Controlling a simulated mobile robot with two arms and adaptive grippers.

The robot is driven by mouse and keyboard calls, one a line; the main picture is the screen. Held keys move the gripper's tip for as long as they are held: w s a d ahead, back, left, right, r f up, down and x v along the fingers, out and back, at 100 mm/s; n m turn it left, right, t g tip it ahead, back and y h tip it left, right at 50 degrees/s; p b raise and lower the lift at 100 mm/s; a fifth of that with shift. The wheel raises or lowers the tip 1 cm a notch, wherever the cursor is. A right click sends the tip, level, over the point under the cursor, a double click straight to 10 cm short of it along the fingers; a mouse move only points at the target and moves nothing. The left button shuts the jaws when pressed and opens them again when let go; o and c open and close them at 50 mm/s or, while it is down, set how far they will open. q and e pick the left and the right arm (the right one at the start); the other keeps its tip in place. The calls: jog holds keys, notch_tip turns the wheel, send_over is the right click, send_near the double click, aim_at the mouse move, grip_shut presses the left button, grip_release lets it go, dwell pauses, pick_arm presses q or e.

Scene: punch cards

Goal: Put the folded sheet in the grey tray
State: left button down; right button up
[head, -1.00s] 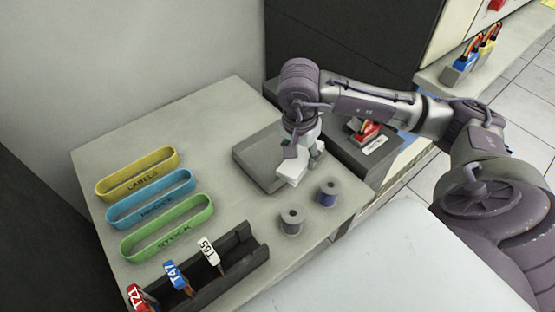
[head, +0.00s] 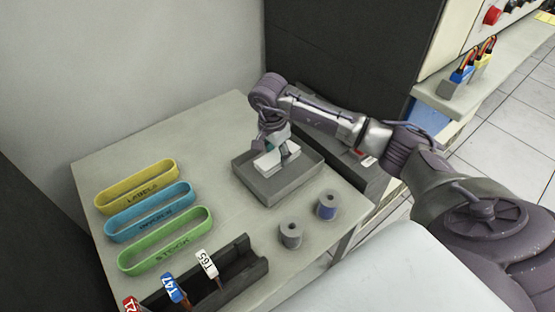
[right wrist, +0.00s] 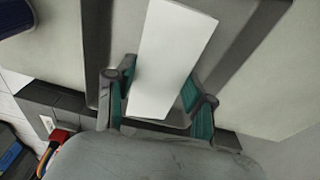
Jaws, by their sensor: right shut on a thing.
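The white folded sheet (head: 272,160) is held by my right gripper (head: 279,148) over the grey tray (head: 290,187) in the head view. In the right wrist view the sheet (right wrist: 172,50) lies between the two teal fingers of the gripper (right wrist: 158,98). The gripper is shut on the sheet. The sheet is within the tray's outline; whether it touches the tray floor I cannot tell. The arm and gripper hide the tray's back part. My left gripper is not in view.
Two spools, one grey (head: 291,234) and one blue (head: 327,205), stand in front of the tray. Yellow (head: 137,187), blue (head: 150,212) and green (head: 165,240) bands lie at left. A dark rack (head: 240,262) with tagged items is at the front. The table middle is clear.

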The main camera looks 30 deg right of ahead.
aim_at(277, 155)
notch_tip(277, 155, down, 3)
jog(key=shift+s+r, duration=0.15)
jog(key=shift+r, duration=0.05)
jog(key=shift+f, duration=0.25)
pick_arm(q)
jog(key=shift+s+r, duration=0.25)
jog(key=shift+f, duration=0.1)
pick_arm(e)
jog(key=shift+f, duration=0.1)
jog(key=o, duration=0.3)
jog(key=shift+f, duration=0.1)
jog(key=o, duration=0.5)
jog(key=shift+c, duration=0.2)
